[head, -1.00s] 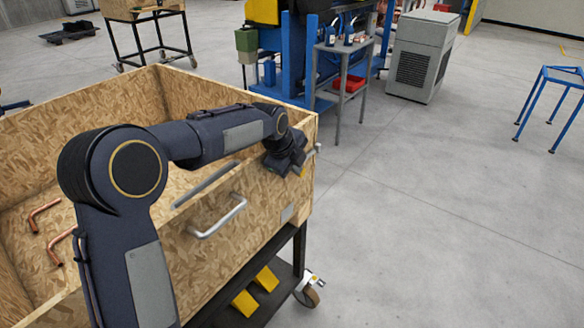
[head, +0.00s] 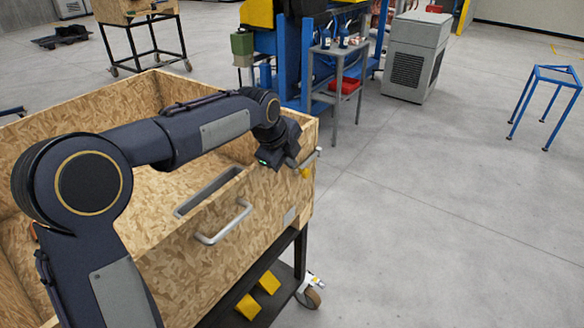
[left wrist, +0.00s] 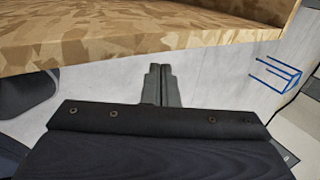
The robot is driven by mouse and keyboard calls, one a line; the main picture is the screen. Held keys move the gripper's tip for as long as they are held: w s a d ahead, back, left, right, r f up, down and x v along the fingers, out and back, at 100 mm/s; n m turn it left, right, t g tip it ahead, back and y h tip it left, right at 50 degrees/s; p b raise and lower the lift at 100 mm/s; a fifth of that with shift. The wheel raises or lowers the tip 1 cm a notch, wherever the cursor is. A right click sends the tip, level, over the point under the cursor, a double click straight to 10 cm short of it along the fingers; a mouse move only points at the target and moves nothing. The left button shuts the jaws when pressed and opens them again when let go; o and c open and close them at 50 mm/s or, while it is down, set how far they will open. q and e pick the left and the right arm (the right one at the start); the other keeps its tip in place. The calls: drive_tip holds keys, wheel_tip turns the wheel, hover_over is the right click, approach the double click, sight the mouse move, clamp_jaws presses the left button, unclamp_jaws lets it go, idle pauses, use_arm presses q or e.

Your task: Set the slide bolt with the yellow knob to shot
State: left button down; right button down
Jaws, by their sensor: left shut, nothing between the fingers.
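A grey metal piece shows just above the knob; I cannot tell bolt from fingers there. My left gripper (head: 291,160) is beside it, up and left of the knob, and hides much of the bolt. In the left wrist view the two fingers (left wrist: 162,84) are together and empty, below the crate's wooden edge (left wrist: 130,40); no knob is visible there. My right gripper is out of view.
The crate's front wall (head: 215,255) has a metal handle (head: 223,222) and a slot. A grey stand (head: 340,85) is behind.

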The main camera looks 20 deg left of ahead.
use_arm(q)
drive_tip(key=v, duration=0.5)
drive_tip(key=shift+s+a+r, duration=0.15)
drive_tip(key=shift+r, duration=0.05)
drive_tip(key=s+a+n, duration=0.2)
drive_tip(key=s+n, duration=0.4)
drive_tip(key=s, duration=0.3)
drive_tip(key=s+a+n, duration=0.3)
drive_tip(key=s+n, duration=0.2)
drive_tip(key=s, duration=0.3)
drive_tip(key=s+d+f+n+h, duration=0.1)
drive_tip(key=s+f+n, duration=0.3)
drive_tip(key=s+n, duration=0.2)
drive_tip(key=s+d+f+n+p, duration=0.1)
drive_tip(key=s+f+n, duration=0.4)
drive_tip(key=s, duration=0.4)
drive_tip(key=shift+s+d+n+h, duration=0.25)
drive_tip(key=shift+n+h, duration=0.15)
drive_tip(key=shift+n, duration=0.4)
